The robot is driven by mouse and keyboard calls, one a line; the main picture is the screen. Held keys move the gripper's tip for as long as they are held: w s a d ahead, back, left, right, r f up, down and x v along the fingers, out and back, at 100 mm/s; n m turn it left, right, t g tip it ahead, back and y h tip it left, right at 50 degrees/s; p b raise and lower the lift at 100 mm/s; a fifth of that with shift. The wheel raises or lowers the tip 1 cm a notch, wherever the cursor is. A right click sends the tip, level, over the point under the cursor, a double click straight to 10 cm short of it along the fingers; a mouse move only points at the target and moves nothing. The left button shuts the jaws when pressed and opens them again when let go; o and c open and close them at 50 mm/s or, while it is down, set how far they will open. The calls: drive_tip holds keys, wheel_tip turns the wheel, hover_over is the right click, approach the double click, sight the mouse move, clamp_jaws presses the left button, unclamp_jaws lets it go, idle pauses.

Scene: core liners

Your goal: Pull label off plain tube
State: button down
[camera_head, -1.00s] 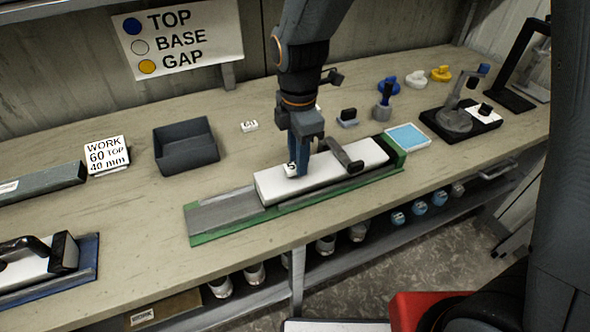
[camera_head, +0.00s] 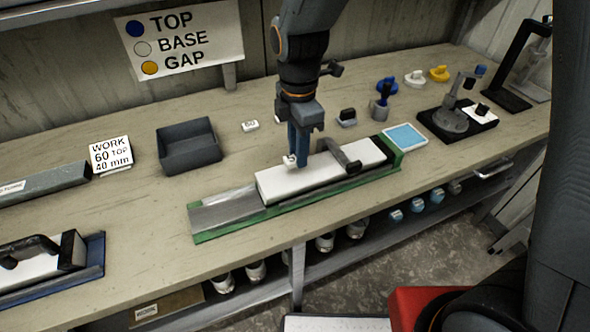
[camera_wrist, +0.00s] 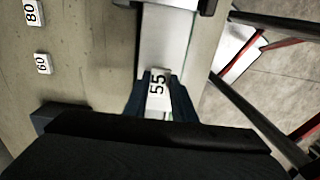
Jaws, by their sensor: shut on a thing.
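The plain white tube (camera_head: 280,186) lies in a green-edged grey cradle (camera_head: 225,212) on the bench; it also shows in the wrist view (camera_wrist: 168,35). A dark handle-like clamp (camera_head: 348,160) crosses it. My gripper (camera_head: 298,158) is over the tube's left part, with its blue fingers pointing down. It is shut on a small white label (camera_head: 289,160) that reads 55 in the wrist view (camera_wrist: 158,88). The label looks slightly above the tube's top face; whether any edge still touches is hard to tell.
A loose 60 tag (camera_head: 250,126) lies behind the cradle. A blue-topped pad (camera_head: 405,136) and a black stand (camera_head: 457,120) are at right.

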drive_tip(key=shift+r+p, duration=1.35)
drive_tip(key=shift+r, duration=0.4)
drive_tip(key=shift+s, duration=0.1)
